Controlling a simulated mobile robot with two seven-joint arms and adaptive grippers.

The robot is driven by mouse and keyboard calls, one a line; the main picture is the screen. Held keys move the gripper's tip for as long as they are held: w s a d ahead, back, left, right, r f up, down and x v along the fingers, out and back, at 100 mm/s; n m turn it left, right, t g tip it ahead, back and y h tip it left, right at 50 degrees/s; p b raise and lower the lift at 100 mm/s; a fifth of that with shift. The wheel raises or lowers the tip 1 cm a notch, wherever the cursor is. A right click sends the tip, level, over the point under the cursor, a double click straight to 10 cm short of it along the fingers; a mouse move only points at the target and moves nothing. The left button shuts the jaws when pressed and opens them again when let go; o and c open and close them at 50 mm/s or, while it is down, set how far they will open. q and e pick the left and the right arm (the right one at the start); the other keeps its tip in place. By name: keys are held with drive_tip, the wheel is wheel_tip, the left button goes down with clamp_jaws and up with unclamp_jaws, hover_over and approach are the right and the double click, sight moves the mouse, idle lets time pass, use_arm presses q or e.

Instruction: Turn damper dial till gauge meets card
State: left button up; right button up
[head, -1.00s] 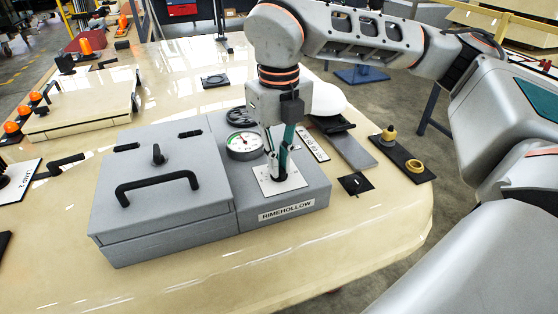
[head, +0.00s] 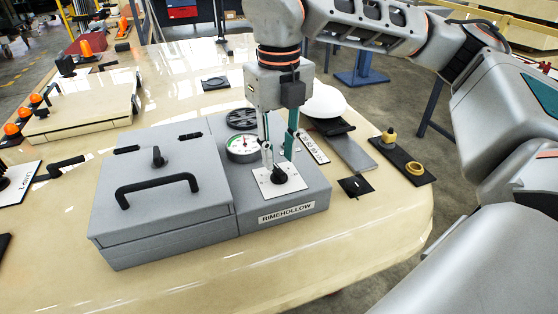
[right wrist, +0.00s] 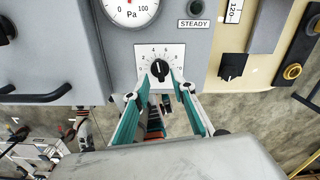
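The damper dial (head: 279,175) is a black knob on a white scale plate on the grey RIMEHOLLOW box. In the right wrist view the dial (right wrist: 160,70) has its white mark pointing roughly up. The round white gauge (head: 243,147) is behind and left of it; its red needle also shows in the right wrist view (right wrist: 130,10), but its reading is unclear. A white card with figures (head: 313,147) lies right of the box; it is partly cut off in the right wrist view (right wrist: 235,10). My right gripper (head: 279,157) is open just above the dial, fingers apart from it.
A grey lidded case with a black handle (head: 157,187) adjoins the box on the left. A black plate with brass parts (head: 402,160), a small black switch plate (head: 355,187) and a white dome (head: 325,102) stand to the right. The table front is clear.

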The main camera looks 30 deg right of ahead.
sight(279, 169)
wheel_tip(279, 169, up, 9)
idle(0.3)
drive_tip(key=shift+s+f, duration=0.1)
idle(0.4)
